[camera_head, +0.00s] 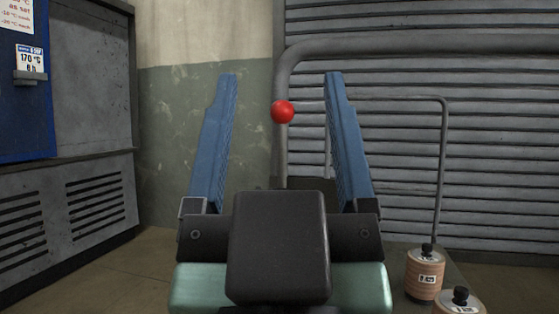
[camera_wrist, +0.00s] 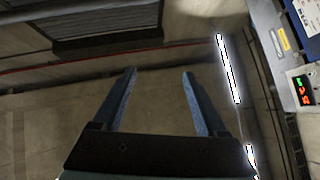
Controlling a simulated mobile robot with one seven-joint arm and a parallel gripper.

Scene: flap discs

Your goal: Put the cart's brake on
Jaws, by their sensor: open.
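My gripper (camera_head: 281,75) is open, its two blue fingers wide apart and pointing away from the body camera. A red ball knob (camera_head: 283,112) shows between the fingers in the head view, in front of the left upright of the cart's grey tube handle (camera_head: 360,45). How far the knob is from the fingertips I cannot tell. In the wrist view my gripper (camera_wrist: 159,72) has only floor between its fingers, and no red knob shows there. The knob's stem and much of the cart are hidden behind my gripper.
Disc stacks with black knobs and labels, one (camera_head: 426,274) behind another (camera_head: 460,301), stand at the lower right on the cart deck. A slatted shutter (camera_head: 500,150) is behind the handle. A dark vented cabinet (camera_head: 70,200) stands at the left, with floor between.

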